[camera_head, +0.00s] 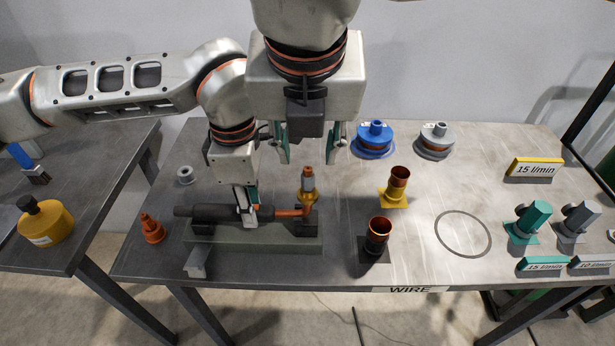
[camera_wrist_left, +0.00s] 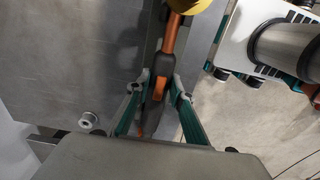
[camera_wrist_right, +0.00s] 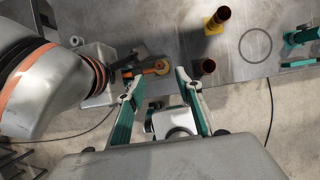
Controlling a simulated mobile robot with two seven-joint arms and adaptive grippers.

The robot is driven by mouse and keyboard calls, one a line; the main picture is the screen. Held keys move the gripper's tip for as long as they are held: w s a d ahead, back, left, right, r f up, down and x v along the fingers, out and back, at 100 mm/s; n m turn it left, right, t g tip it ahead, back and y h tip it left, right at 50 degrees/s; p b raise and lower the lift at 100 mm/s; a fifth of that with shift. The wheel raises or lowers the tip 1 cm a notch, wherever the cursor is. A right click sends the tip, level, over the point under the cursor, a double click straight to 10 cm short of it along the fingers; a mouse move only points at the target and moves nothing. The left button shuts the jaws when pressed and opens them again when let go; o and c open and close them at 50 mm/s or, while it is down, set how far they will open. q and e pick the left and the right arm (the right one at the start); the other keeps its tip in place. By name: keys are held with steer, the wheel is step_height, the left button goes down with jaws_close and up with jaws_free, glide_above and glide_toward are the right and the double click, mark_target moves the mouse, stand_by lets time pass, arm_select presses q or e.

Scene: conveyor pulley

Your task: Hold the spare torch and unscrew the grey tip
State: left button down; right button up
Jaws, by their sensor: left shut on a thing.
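The torch (camera_head: 205,212) lies along a grey-green stand at the front of the table, with a dark handle and an orange neck (camera_head: 290,213). Its head points up, with a yellow collar, a small grey part (camera_head: 308,184) and an orange top. My left gripper (camera_head: 247,212) is shut on the torch body; the left wrist view shows the body (camera_wrist_left: 157,80) between its fingers. My right gripper (camera_head: 310,148) is open and empty above the torch head. In the right wrist view the yellow collar (camera_wrist_right: 161,67) lies beyond the open fingers, apart from them.
An orange cone-shaped nozzle (camera_head: 152,229) stands left of the stand (camera_head: 260,243). Blue (camera_head: 375,139) and grey (camera_head: 435,141) spools stand at the back. The marked circle (camera_head: 462,233) is empty.

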mark_target(308, 170)
steer(key=shift+x, duration=4.4)
